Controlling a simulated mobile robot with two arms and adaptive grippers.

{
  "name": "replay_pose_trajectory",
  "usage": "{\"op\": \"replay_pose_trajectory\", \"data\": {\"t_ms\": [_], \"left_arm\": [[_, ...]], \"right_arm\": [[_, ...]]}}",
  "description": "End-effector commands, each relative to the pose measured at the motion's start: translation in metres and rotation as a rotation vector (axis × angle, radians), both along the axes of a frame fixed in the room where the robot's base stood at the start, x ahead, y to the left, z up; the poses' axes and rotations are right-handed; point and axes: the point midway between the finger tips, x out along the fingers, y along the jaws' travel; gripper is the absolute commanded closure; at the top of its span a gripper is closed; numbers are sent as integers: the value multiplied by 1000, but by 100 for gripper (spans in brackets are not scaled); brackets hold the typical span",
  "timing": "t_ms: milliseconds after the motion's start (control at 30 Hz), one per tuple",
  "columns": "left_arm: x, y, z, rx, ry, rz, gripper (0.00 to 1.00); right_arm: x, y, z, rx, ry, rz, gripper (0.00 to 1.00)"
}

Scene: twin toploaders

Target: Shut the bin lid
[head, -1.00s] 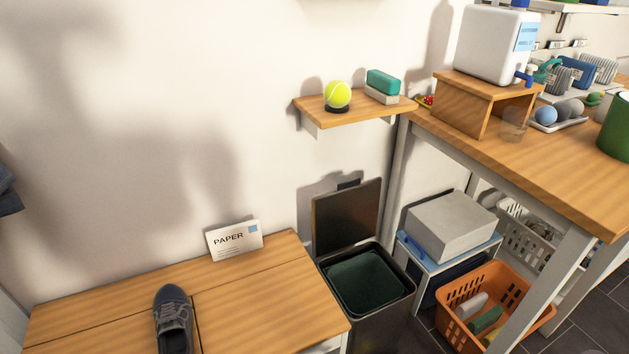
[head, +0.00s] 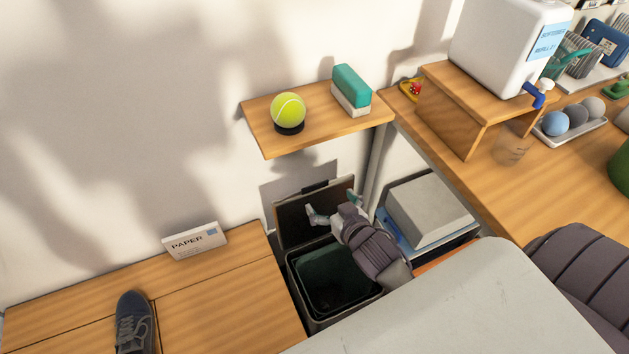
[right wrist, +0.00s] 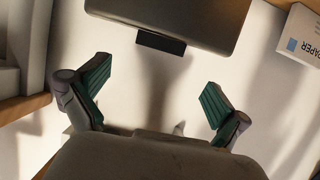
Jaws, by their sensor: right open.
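The bin (head: 304,312) stands between the wooden bench and the desk, its green-lined inside showing. Its dark lid (head: 293,221) is up, leaning back near the wall, with a black tab (head: 314,186) on its top edge. My right gripper (head: 333,205) is open and empty, in front of the lid's right part in the head view and hiding some of it. In the right wrist view the lid (right wrist: 170,18) and its tab (right wrist: 160,42) lie beyond the spread green-padded fingers (right wrist: 155,92), apart from them. My left gripper is not in view.
A shelf (head: 275,142) with a tennis ball (head: 288,108) and a teal-and-white block (head: 351,88) overhangs the bin area. The bench (head: 215,290) holds a PAPER card (head: 195,241) and a shoe (head: 134,322). A grey box (head: 428,211) stands right of the bin.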

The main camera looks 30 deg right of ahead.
Motion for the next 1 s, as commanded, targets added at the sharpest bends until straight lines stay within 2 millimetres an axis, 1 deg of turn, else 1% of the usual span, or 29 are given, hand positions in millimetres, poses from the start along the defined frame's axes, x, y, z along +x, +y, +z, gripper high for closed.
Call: {"op": "replay_pose_trajectory", "data": {"t_ms": [33, 200, 300, 433, 600, 867, 900, 967, 1000], "left_arm": [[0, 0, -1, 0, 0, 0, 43], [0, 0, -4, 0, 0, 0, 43], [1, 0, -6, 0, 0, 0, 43], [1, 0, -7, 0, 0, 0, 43], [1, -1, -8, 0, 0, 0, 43], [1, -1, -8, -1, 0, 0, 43], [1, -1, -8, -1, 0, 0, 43], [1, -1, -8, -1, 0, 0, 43], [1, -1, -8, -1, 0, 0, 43]], "right_arm": [[13, -1, -4, -2, -3, 0, 0], [46, -3, -19, -1, 0, -1, 0], [63, -4, -25, -2, -1, 0, 0], [78, -5, -33, -1, 0, 0, 0], [88, -5, -37, -1, 2, -1, 0], [89, -5, -37, -1, 2, -1, 0], [89, -5, -37, -1, 2, -1, 2], [89, -5, -37, -1, 2, -1, 12], [89, -5, -37, -1, 2, -1, 18]]}}
